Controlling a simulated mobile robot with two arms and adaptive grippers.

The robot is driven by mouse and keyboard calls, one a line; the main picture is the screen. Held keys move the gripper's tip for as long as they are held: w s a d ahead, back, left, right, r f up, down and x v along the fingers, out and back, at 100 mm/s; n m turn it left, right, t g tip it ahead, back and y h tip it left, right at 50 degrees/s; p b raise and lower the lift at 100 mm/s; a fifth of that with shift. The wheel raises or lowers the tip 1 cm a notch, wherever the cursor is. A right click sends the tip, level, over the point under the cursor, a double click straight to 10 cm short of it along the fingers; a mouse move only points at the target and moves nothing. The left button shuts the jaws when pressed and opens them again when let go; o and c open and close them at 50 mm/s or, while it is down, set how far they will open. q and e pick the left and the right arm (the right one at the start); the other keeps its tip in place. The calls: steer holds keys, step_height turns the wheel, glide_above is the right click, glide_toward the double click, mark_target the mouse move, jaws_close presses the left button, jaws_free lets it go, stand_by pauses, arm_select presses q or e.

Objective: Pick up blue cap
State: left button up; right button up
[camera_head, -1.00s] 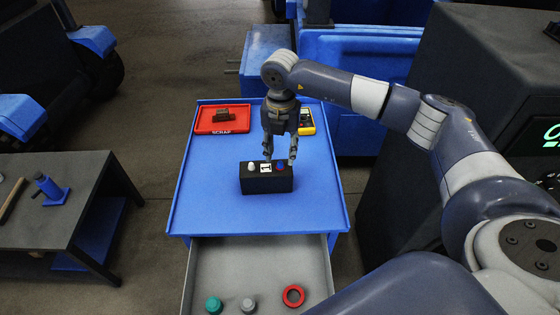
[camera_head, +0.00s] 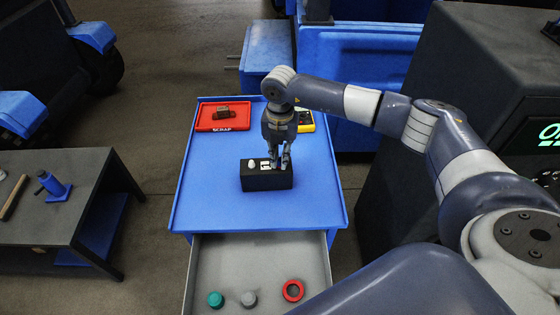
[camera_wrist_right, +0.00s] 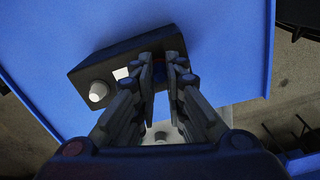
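A black box (camera_head: 266,181) stands on the blue cart top. It carries a white cap (camera_head: 251,164) on its left and a small white label. The blue cap (camera_wrist_right: 159,69) is at the box's other end, mostly hidden by my fingers; only a dark blue bit shows between them in the right wrist view. My right gripper (camera_head: 281,164) points down over that end of the box. Its fingers are close together on both sides of the blue cap and appear shut on it. The cap still sits at the box. My left gripper is not in view.
The open grey drawer (camera_head: 262,250) holds a teal cap (camera_head: 215,299), a grey cap (camera_head: 249,299) and a red ring (camera_head: 293,290).

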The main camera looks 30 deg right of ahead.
steer(key=shift+r, duration=0.1)
steer(key=shift+w+r+b, duration=0.1)
steer(key=shift+r+b, duration=0.4)
steer(key=shift+r, duration=0.1)
steer(key=shift+s+r+b, duration=0.15)
steer(key=shift+r+b, duration=0.15)
steer(key=shift+r, duration=0.2)
steer(key=shift+s+r+b, duration=0.15)
steer(key=shift+r+b, duration=0.1)
steer(key=shift+r, duration=0.25)
steer(key=s+b, duration=0.1)
steer(key=s, duration=0.4)
steer(key=s+r+b, duration=0.1)
steer(key=s+b, duration=0.1)
steer(key=s, duration=0.3)
steer(key=s+b, duration=0.1)
steer(key=s, duration=0.4)
steer(key=shift+s+d+r, duration=0.2)
steer(key=shift+s+r, duration=0.1)
steer(key=shift+r, duration=0.05)
